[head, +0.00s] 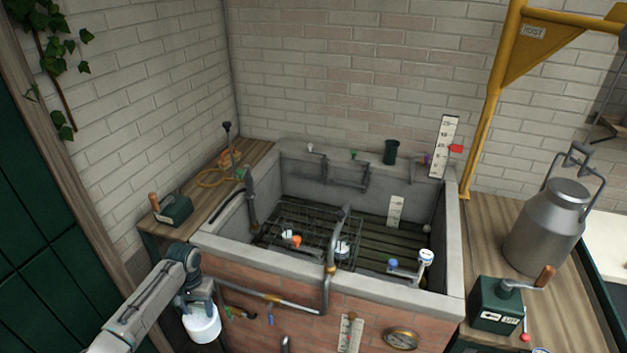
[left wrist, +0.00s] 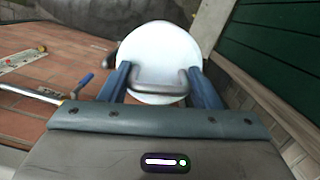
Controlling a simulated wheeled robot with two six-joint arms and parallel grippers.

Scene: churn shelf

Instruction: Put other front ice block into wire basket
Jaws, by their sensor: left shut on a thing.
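My left gripper (head: 194,298) hangs outside the brick tank, at its front left. It is shut on the metal handle of a white round block (head: 203,324), probably an ice block. In the left wrist view the block's white top (left wrist: 160,48) and its handle (left wrist: 158,82) show between the two blue fingers. The wire basket (head: 312,222) sits low inside the tank, left of its middle. Small white and orange things (head: 295,239) show at the basket; I cannot tell exactly what they are. My right gripper is out of view.
The tank's concrete rim (head: 385,292) and a grey pipe (head: 330,265) stand between gripper and basket. A green crank box (head: 175,211) is on the left ledge; another (head: 492,305) is at right. A metal churn (head: 545,228) stands on the right counter.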

